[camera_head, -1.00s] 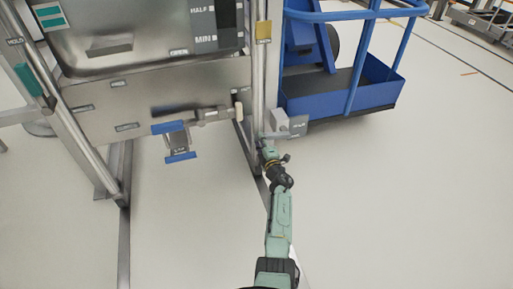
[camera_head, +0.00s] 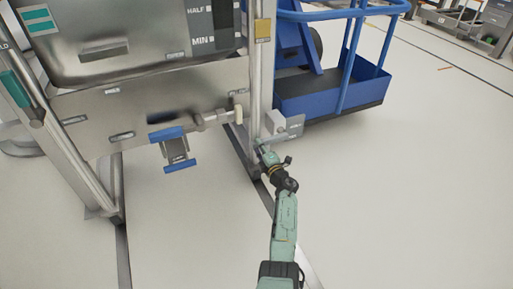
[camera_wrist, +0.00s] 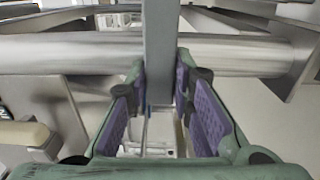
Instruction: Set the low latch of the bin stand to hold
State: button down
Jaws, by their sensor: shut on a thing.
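The bin stand is a metal frame with a steel post (camera_head: 256,75) at its right. A grey block with a flat, labelled plate (camera_head: 293,130) sits low on this post; it looks like the low latch. My gripper (camera_head: 262,147) is at the post, just below and left of the plate. In the wrist view my gripper (camera_wrist: 160,85) has its purple-padded fingers on both sides of a flat, upright grey bar (camera_wrist: 160,40). The bar crosses in front of a horizontal round tube (camera_wrist: 70,53). The bar's link to the latch is hidden, and the plate's label is too small to read.
A steel bin (camera_head: 130,45) hangs in the stand. A blue-handled fitting (camera_head: 173,148) and a pale knob (camera_head: 238,114) are left of the post. A blue cart (camera_head: 335,95) stands close behind at right. The floor (camera_head: 410,200) at right is clear.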

jog(key=shift+s+f, duration=0.1)
jog(key=c, duration=1.4)
grip_release()
jog(key=shift+a, duration=0.1)
